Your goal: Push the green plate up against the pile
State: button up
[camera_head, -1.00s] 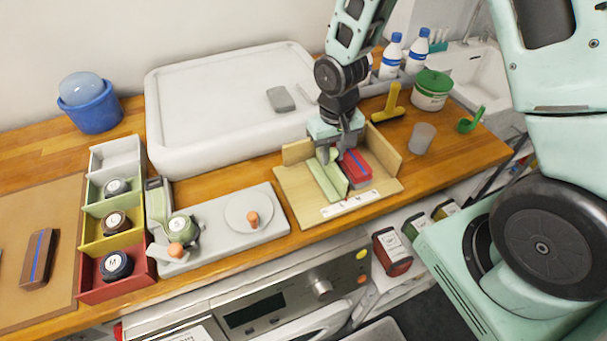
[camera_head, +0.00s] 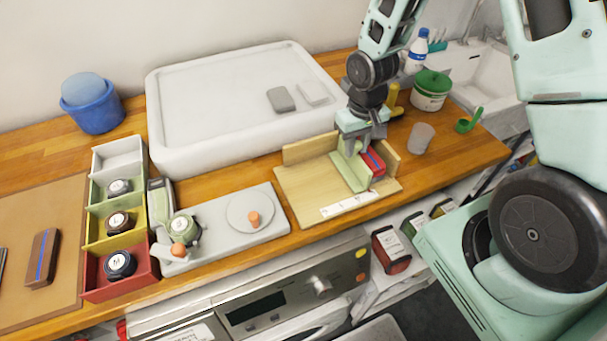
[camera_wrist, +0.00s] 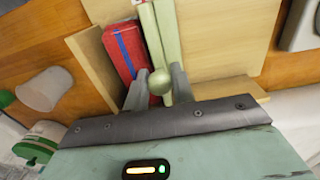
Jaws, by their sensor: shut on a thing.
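The pale green plate (camera_head: 347,170) stands on a light wooden board (camera_head: 305,190) and also shows in the wrist view (camera_wrist: 170,40). The pile (camera_head: 376,160) is red folded cloth with a blue stripe, just right of the plate. In the wrist view the pile (camera_wrist: 124,50) lies along the plate's left side, and I see no clear gap between them. My gripper (camera_head: 365,146) is over the board's back part. In the wrist view my gripper (camera_wrist: 160,88) is shut on the plate's round knob (camera_wrist: 159,82).
The board has a back wall (camera_head: 308,150) and a right wall (camera_head: 391,155), with the pile beside the right wall. A grey cup (camera_head: 420,138) and a green-lidded tub (camera_head: 431,92) stand to the right. A scale strip (camera_head: 349,203) lies at the board's front. The board's left is bare.

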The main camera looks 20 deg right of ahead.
jog(key=shift+d, duration=0.6)
jog(key=o, duration=0.6)
notch_tip(320, 180, up, 8)
jog(key=p, duration=0.7)
